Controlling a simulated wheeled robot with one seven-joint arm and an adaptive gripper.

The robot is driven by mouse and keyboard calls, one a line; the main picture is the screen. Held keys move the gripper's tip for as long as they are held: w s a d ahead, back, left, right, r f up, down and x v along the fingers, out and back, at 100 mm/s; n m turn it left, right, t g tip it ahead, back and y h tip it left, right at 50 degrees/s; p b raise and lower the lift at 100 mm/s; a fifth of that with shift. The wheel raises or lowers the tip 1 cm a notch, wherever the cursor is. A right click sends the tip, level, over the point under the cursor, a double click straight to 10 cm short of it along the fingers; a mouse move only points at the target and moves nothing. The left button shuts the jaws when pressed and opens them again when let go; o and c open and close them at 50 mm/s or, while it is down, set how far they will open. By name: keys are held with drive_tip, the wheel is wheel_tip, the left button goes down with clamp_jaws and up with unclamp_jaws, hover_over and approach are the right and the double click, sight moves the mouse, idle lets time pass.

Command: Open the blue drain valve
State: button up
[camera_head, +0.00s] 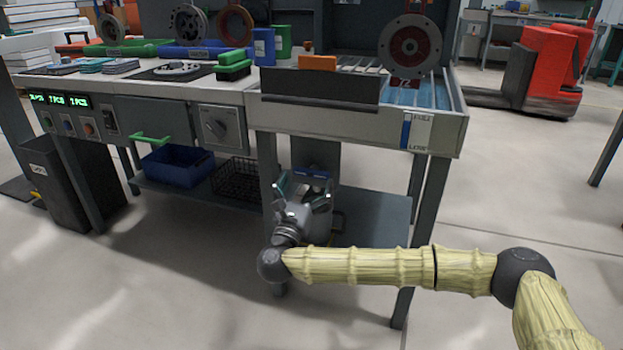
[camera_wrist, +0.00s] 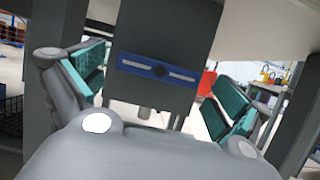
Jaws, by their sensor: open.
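A blue bar with a pale slot, which looks like the drain valve's handle (camera_wrist: 157,70), lies across the front of a dark grey box under the bench. It sits almost level, tilted slightly down to the right in the wrist view. In the head view the blue handle (camera_head: 313,173) shows just behind my gripper (camera_head: 303,190). In the wrist view my gripper (camera_wrist: 157,92) is open, with one teal-padded finger on each side of the handle. Nothing is between the pads, and I cannot tell how far they are from it.
The bench's grey legs (camera_head: 267,170) stand close around my gripper. The lower shelf (camera_head: 375,215) is below it. A blue bin (camera_head: 176,165) and a black wire basket (camera_head: 236,172) sit to the left. A blue-and-white level gauge (camera_head: 416,131) is on the bench front.

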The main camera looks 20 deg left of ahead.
sight(310, 176)
drive_tip(key=shift+b+x, duration=0.45)
drive_tip(key=shift+x, duration=1.3)
drive_tip(key=c, duration=0.8)
